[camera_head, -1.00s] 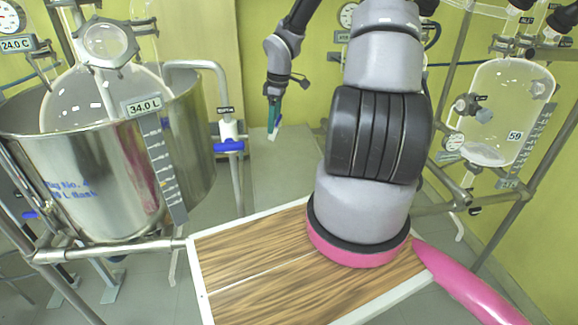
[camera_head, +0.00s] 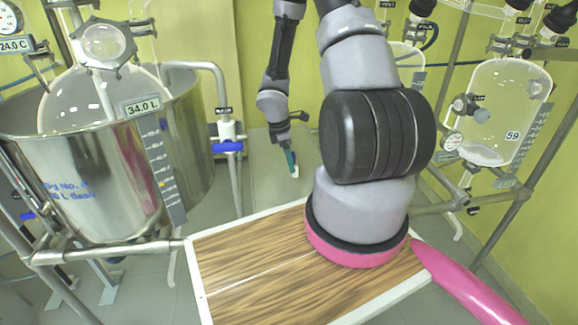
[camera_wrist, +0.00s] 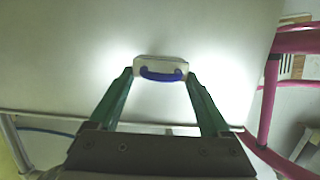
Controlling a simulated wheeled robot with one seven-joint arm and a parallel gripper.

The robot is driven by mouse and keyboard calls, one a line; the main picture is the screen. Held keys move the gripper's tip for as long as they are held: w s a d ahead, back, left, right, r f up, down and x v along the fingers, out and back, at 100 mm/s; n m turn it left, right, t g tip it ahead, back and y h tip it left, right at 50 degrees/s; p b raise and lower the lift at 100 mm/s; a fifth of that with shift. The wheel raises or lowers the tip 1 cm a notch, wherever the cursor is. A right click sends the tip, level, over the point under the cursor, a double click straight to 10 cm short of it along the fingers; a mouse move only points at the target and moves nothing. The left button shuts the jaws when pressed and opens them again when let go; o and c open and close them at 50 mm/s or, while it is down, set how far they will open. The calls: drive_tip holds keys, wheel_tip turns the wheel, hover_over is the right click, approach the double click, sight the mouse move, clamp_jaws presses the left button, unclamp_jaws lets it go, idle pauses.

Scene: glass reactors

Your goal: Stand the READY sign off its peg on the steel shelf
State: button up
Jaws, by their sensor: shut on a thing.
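My gripper (camera_head: 291,160) hangs beyond the wooden top in the head view, green fingers pointing down. In the wrist view my gripper (camera_wrist: 160,72) is shut on a small pale block with a blue loop, seemingly the READY sign (camera_wrist: 152,62). Its lettering cannot be read. The sign's pale end (camera_head: 295,172) shows just below the fingertips in the head view. A pale smooth surface (camera_wrist: 80,40) with two bright glare spots lies behind the sign in the wrist view; I cannot tell whether it is the steel shelf. I cannot make out the peg.
A steel vessel (camera_head: 95,180) with a glass flask stands at left, beside a pipe with a blue-banded valve (camera_head: 228,147). A glass reactor (camera_head: 500,110) on a pipe frame stands at right.

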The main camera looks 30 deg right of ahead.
drive_tip(key=shift+a+x, duration=0.25)
drive_tip(key=shift+x, duration=1)
drive_tip(key=shift+f, duration=0.15)
drive_tip(key=shift+w+f, duration=0.1)
drive_tip(key=shift+f, duration=0.45)
drive_tip(key=o, duration=1.3)
wheel_tip(320, 180, up, 25)
drive_tip(key=a+m+t, duration=0.1)
drive_tip(key=a+m, duration=0.1)
drive_tip(key=m, duration=0.3)
drive_tip(key=s+a+r+m+t+y, duration=0.1)
drive_tip(key=s+a+r+m+t, duration=0.1)
drive_tip(key=r, duration=0.6)
drive_tip(key=s+a+r+m+t+y, duration=0.2)
drive_tip(key=s+a+r+m, duration=0.2)
drive_tip(key=s+r+m, duration=0.3)
drive_tip(key=s+a+r+m+t+y, duration=0.1)
drive_tip(key=s+a+r+m+t, duration=0.1)
drive_tip(key=s+r+m, duration=0.3)
drive_tip(key=shift+s+a+r+t+y, duration=0.1)
drive_tip(key=shift+s+a+r, duration=0.15)
drive_tip(key=shift+s+r, duration=0.4)
drive_tip(key=shift+s+a+r+t+y, duration=0.1)
drive_tip(key=shift+s+a+r, duration=0.1)
drive_tip(key=shift+s+r, duration=0.45)
drive_tip(key=shift+s+a+r+t+y, duration=0.1)
drive_tip(key=shift+s+a+r, duration=0.25)
drive_tip(key=shift+r, duration=0.55)
